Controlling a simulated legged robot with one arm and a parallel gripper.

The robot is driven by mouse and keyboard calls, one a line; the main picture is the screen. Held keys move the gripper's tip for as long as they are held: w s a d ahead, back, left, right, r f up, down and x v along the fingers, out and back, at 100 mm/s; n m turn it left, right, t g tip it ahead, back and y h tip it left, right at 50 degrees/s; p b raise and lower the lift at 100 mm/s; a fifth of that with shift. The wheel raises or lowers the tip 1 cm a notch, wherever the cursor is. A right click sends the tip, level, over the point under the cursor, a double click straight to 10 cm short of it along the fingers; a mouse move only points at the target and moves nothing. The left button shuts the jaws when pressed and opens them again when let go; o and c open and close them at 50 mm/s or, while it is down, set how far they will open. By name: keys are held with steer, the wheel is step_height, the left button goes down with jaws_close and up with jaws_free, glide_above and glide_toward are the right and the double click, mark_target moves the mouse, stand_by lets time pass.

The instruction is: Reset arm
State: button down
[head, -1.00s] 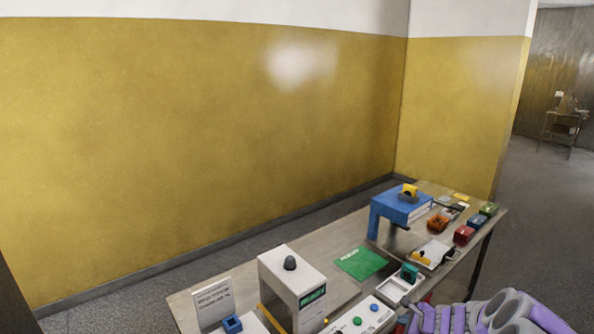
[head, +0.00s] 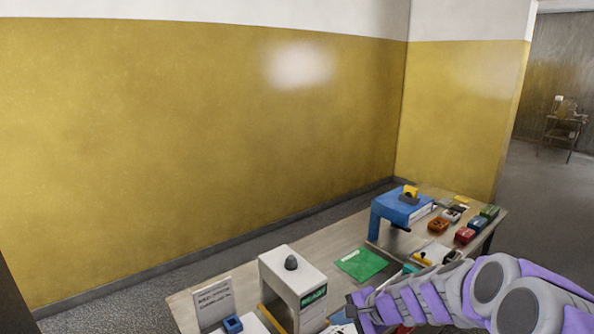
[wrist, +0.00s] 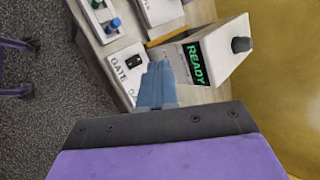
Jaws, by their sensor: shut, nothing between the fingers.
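My purple and grey arm reaches in from the lower right in the head view. My gripper (head: 353,308) is over the table, just right of the white machine. In the wrist view the blue-grey fingers of my gripper (wrist: 157,82) are together with nothing between them. They point toward a white plate marked GATE (wrist: 122,68) and the white machine (wrist: 220,55), whose green display reads READY. Whether the fingertips touch anything is unclear. My arm hides part of the table's front right.
Several small coloured blocks lie at the far right. A yellow wall (head: 200,140) stands behind.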

steer(key=s+a+r+n+g+h+b, duration=0.1)
steer(key=s+a+n+g, duration=0.2)
steer(key=s, duration=0.6)
steer(key=s+a+r+n+g+h, duration=0.15)
steer(key=s+n, duration=0.25)
steer(key=s, duration=0.5)
steer(key=s+d+n+g+h, duration=0.1)
steer(key=s+d, duration=0.3)
steer(key=s, duration=0.6)
steer(key=s+d+n+g+h+b, duration=0.1)
steer(key=s+d+n+h, duration=0.2)
steer(key=s, duration=0.7)
steer(key=shift+s+d+f+n+h, duration=0.15)
steer(key=shift+d+f+n+h, duration=0.25)
steer(key=shift+d+h, duration=0.15)
